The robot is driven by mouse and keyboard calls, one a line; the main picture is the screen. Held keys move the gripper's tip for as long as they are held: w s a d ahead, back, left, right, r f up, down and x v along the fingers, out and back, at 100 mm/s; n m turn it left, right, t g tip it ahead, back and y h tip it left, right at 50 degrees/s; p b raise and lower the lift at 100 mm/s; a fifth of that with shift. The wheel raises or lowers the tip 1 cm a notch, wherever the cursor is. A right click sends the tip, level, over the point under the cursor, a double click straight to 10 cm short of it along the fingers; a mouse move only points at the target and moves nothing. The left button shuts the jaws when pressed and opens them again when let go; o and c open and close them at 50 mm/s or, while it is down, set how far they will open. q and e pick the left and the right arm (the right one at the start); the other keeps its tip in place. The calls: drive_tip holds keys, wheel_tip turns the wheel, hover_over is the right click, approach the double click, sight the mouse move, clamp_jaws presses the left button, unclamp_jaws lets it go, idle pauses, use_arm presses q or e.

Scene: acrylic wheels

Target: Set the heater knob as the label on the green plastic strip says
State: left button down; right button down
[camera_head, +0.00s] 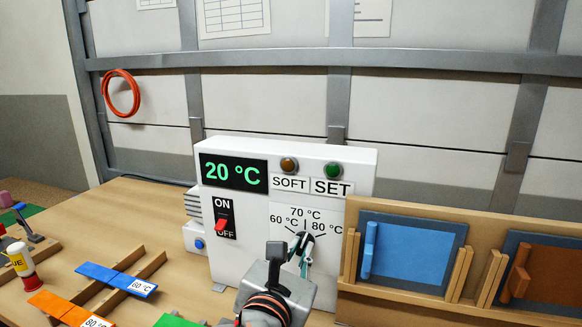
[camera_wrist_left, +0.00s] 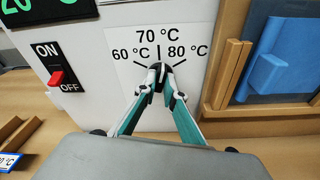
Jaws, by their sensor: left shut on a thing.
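The white heater (camera_head: 240,215) shows 20 °C on its display (camera_head: 232,173). Its dial label reads 60, 70 and 80 °C. My left gripper (camera_head: 302,240) is at the dial, and its fingertips (camera_wrist_left: 158,78) are closed around the small dark knob (camera_wrist_left: 157,68). The fingers hide most of the knob, so I cannot tell where it points. The green plastic strip (camera_head: 178,321) shows only as a sliver at the bottom edge of the head view; no label on it is visible. My right gripper is not in view.
A red ON/OFF switch (camera_head: 221,224) is left of the dial. A wooden rack with a blue panel (camera_head: 410,250) and brown panel (camera_head: 548,279) stands close right.

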use_arm(q)
drive_tip(key=shift+n, duration=0.3)
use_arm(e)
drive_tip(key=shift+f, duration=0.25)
